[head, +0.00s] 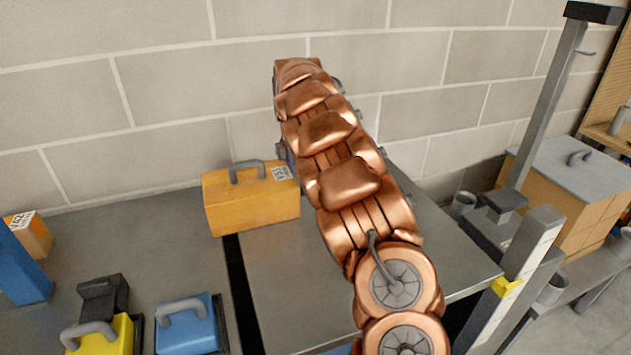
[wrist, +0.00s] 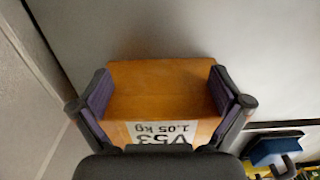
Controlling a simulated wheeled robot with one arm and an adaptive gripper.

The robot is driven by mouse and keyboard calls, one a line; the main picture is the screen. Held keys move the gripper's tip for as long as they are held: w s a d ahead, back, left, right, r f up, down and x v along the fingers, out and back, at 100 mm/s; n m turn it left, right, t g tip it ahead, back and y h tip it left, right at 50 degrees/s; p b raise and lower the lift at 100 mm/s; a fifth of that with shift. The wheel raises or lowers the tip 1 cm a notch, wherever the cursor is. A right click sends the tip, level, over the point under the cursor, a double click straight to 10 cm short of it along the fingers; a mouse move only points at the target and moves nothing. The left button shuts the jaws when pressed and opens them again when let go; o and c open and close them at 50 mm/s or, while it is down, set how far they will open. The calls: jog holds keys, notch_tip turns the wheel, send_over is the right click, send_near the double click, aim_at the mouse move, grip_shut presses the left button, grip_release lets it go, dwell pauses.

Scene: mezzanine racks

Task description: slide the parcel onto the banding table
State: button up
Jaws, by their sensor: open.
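The parcel (head: 252,205), an orange-yellow box with a grey handle and a white label on top, stands upright near the wall. It straddles the dark gap, its left end on the left surface and most of it on the grey tabletop to the right (head: 290,285), apparently the banding table. In the wrist view the parcel (wrist: 160,88) shows its label, "V53 1.05 kg", near the palm. My gripper (wrist: 161,82) is open, its purple-padded fingers appearing on either side of the parcel. I cannot tell whether they touch it.
A blue handled block (head: 188,325), a yellow one (head: 105,340) and a small labelled carton (head: 30,235) stand on the left. A block wall runs behind. A grey post (head: 545,105) rises at the right. The tabletop right of the parcel looks bare where visible.

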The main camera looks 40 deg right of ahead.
jog(key=shift+w+a, duration=0.15)
jog(key=shift+a, duration=0.35)
dwell(0.6)
jog(key=shift+s+d+b, duration=0.2)
jog(key=shift+s+d, duration=0.05)
jog(key=shift+d, duration=0.4)
jog(key=shift+s+d+b, duration=0.2)
jog(key=shift+d, duration=0.45)
jog(key=shift+d+r, duration=0.1)
jog(key=shift+d, duration=0.05)
notch_tip(320, 180, up, 13)
jog(key=p, duration=0.4)
